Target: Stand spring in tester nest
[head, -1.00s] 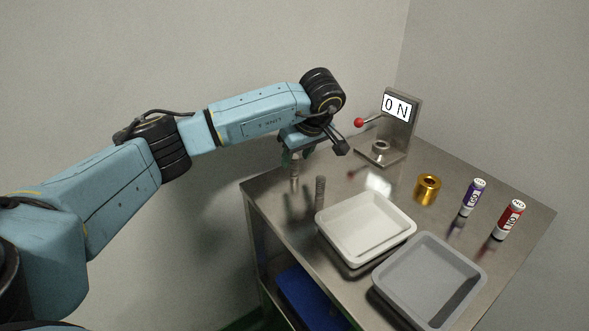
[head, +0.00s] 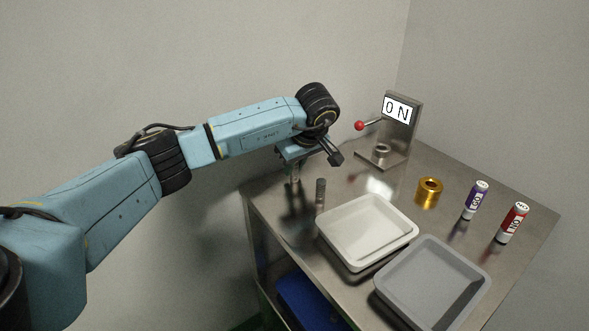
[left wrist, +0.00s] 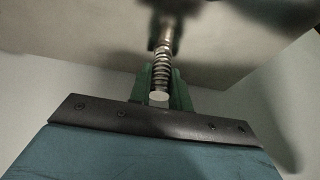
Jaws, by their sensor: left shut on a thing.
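My left gripper (head: 294,165) is at the table's back left corner, partly hidden under my wrist. In the left wrist view its green fingers (left wrist: 161,88) are shut on a coil spring (left wrist: 161,68). A metallic piece (left wrist: 167,35) shows beyond the spring's far end; I cannot tell whether it is another part or a reflection. The tester (head: 402,120) stands at the back, its display reading "0 N", with a red-knobbed lever (head: 360,125). Its ring-shaped nest (head: 382,150) on the base looks empty. My right gripper is not in view.
A grey upright cylinder, perhaps another spring (head: 320,190), stands just right of the left gripper. A white tray (head: 333,252) and a grey tray (head: 392,299) lie in front.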

